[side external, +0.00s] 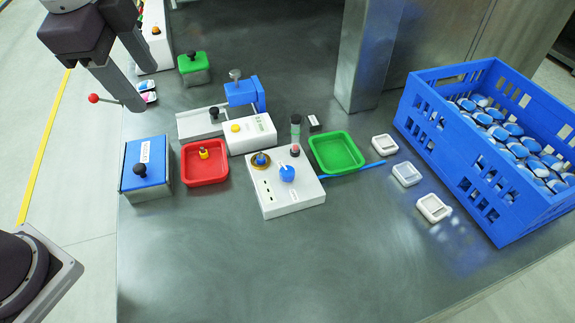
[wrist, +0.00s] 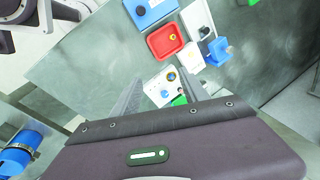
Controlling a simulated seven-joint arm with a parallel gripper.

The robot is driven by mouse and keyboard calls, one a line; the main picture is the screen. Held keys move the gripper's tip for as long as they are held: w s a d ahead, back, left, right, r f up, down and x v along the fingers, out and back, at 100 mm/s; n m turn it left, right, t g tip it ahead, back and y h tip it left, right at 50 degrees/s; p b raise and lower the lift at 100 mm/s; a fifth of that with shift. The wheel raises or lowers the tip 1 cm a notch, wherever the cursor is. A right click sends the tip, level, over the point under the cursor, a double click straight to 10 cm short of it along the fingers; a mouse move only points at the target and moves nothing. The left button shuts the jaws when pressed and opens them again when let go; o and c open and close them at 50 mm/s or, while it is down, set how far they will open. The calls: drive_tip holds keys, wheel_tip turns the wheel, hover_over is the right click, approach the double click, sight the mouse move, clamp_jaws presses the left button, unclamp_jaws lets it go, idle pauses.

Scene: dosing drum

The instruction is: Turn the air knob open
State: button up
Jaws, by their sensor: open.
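A white box (side external: 292,201) stands near the middle of the metal table in the side view. A blue knob (side external: 287,173) with a pale pointer sits on its top. A brass ring with a small blue part (side external: 261,160) sits beside the knob. No label naming the air knob is readable. The white box (wrist: 152,88) also shows small between my fingers in the wrist view, but far beyond them. My gripper (side external: 144,87) is open and empty, at the upper left of the side view, well away from the knob.
A red tray (side external: 221,172) and a blue-topped box (side external: 147,185) are left of the white box. A white device (side external: 243,137) is behind it. A green tray (side external: 359,153) is at its right, and a blue crate (side external: 468,190) stands far right. The table front is clear.

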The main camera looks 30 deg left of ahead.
drive_tip(key=w+d+f+m+g, duration=0.1)
drive_tip(key=w+d+f+m, duration=0.2)
drive_tip(key=w+d+m, duration=0.15)
drive_tip(key=m+g, duration=0.3)
drive_tip(key=m, duration=1)
hover_over(287, 171)
wheel_tip(287, 171, down, 15)
drive_tip(key=shift+d+r, duration=0.1)
drive_tip(key=shift+d, duration=0.05)
wheel_tip(287, 171, down, 7)
drive_tip(key=shift+f, duration=0.15)
clamp_jaws()
